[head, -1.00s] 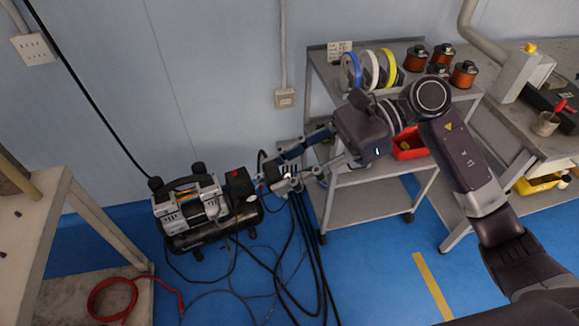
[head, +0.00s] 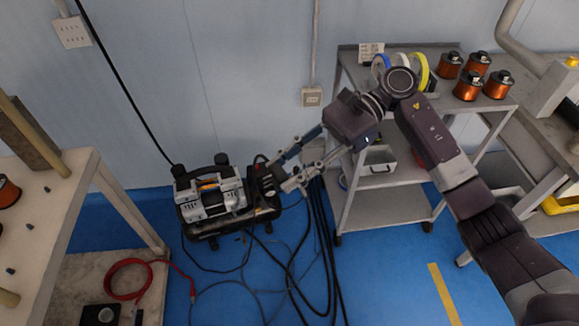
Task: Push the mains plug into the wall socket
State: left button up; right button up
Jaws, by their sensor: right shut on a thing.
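My right gripper (head: 276,174) reaches in from the right, low in front of the wall, beside the compressor's right end. Its fingers are closed on a small dark thing, seemingly the mains plug, which is mostly hidden by the fingers and blends with the dark parts behind. A small wall socket (head: 312,96) sits on the blue wall below a vertical conduit, above and to the right of the gripper and clear of it. A larger white socket plate (head: 73,32) is on the wall at the upper left. My left gripper is not in view.
The compressor (head: 212,196) stands on the blue floor left of the gripper. Black cables (head: 322,235) hang and trail below the gripper. A grey shelf cart (head: 385,208) stands close on the right, with coils (head: 468,85) on top. A table (head: 75,185) is at left.

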jog(key=s+d+r+m+t+y, duration=0.1)
jog(key=s+d+r+m+t, duration=0.5)
jog(key=d+r+m+t, duration=0.2)
notch_tip(320, 180, up, 2)
jog(key=shift+t, duration=0.8)
jog(key=w+a+m+t+h, duration=0.2)
jog(key=w+a+m+t, duration=0.2)
jog(key=w+a, duration=0.4)
jog(key=shift+a+m+t, duration=0.4)
jog(key=shift+a+t, duration=0.1)
jog(key=shift+a, duration=0.5)
